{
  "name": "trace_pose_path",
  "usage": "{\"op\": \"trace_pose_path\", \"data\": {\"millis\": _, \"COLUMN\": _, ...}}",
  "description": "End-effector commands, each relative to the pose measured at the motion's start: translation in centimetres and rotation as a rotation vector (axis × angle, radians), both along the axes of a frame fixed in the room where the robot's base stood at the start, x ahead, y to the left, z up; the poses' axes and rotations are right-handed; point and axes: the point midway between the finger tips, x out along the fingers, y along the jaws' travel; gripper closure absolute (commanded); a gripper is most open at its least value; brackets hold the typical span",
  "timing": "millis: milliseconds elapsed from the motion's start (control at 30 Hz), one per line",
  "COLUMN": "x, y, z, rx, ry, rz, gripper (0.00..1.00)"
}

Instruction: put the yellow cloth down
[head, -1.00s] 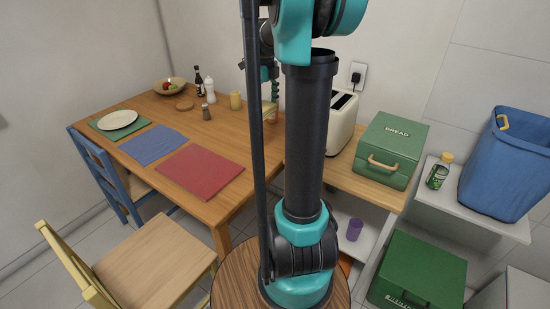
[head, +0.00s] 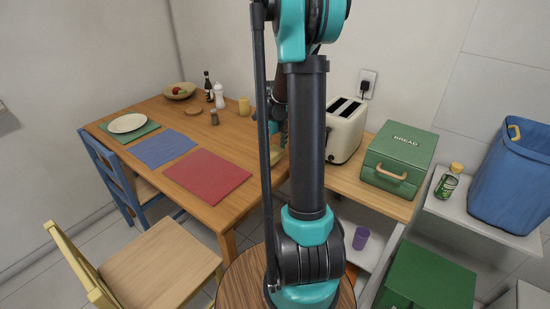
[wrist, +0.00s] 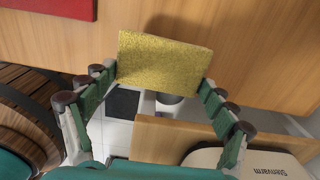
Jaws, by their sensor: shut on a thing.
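The yellow cloth (wrist: 162,62) is a flat, speckled piece held between the fingertips of my gripper (wrist: 158,78), which is shut on it from both sides. In the wrist view the cloth is over the edge of the wooden dining table (wrist: 240,45), with a shadow on the wood behind it. I cannot tell whether it touches the tabletop. In the head view my arm hides most of the gripper, and a small yellowish part of the cloth (head: 276,156) shows beside the arm near the table's right side.
A red placemat (head: 207,175), a blue placemat (head: 160,148) and a plate (head: 128,123) lie on the table. Bottles, a yellow cup (head: 244,105) and a bowl (head: 180,91) stand at the back. A toaster (head: 344,130) and a green bread box (head: 398,160) stand on the side counter.

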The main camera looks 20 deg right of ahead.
Motion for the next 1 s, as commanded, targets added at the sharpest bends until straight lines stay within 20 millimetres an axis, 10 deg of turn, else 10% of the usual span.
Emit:
{"op": "trace_pose_path", "data": {"millis": 633, "x": 0.0, "y": 0.0, "z": -3.4, "rx": 0.000, "ry": 0.000, "rz": 0.000, "gripper": 0.51}}
{"op": "trace_pose_path", "data": {"millis": 667, "x": 0.0, "y": 0.0, "z": -3.3, "rx": 0.000, "ry": 0.000, "rz": 0.000, "gripper": 0.11}}
{"op": "trace_pose_path", "data": {"millis": 700, "x": 0.0, "y": 0.0, "z": -3.3, "rx": 0.000, "ry": 0.000, "rz": 0.000, "gripper": 0.06}}
{"op": "trace_pose_path", "data": {"millis": 1000, "x": 0.0, "y": 0.0, "z": -3.3, "rx": 0.000, "ry": 0.000, "rz": 0.000, "gripper": 0.00}}
